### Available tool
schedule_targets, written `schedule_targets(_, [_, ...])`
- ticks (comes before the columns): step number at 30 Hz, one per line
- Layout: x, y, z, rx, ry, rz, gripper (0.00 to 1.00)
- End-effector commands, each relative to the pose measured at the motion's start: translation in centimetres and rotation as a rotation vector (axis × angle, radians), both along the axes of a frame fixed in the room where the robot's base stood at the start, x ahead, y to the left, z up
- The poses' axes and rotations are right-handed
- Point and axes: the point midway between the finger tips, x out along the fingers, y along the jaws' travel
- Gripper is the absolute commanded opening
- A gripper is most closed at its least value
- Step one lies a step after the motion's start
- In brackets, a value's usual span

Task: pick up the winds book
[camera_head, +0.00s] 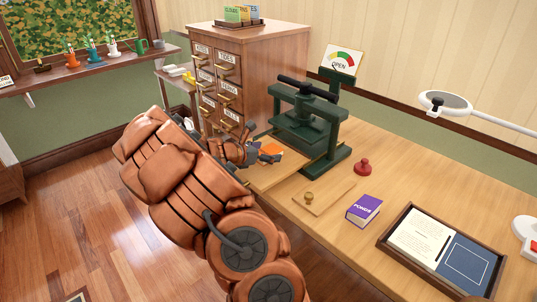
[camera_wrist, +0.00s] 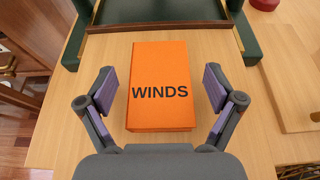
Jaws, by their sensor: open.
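The winds book (camera_wrist: 161,70) is orange with black WINDS lettering. It lies flat on the wooden desk in the wrist view, in front of the green press. In the head view a bit of the orange book (camera_head: 271,149) shows just past my gripper (camera_head: 257,155), with the rest hidden by it. In the wrist view my gripper (camera_wrist: 161,92) is open, with one purple-padded finger on each side of the book. There are gaps between the fingers and the book's sides. Nothing is held.
The green press (camera_head: 306,125) stands right behind the book. A purple book (camera_head: 364,210), a red knobbed stamp (camera_head: 362,166), a wooden board with a brass knob (camera_head: 323,195) and a tray (camera_head: 389,243) lie to the right. A labelled drawer cabinet (camera_head: 248,62) stands behind.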

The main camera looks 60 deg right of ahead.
Motion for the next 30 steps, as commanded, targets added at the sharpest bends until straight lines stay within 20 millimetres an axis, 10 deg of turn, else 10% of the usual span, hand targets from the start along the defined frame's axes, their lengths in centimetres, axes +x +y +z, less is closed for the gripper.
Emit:
schedule_targets(6, [0.0,-0.03,0.0,0.0,0.0,0.001,0.92])
schedule_targets(25, [0.01,-0.01,0.01,0.0,0.0,0.001,0.26])
schedule_targets(30, [0.01,-0.01,0.02,0.0,0.0,0.001,0.25])
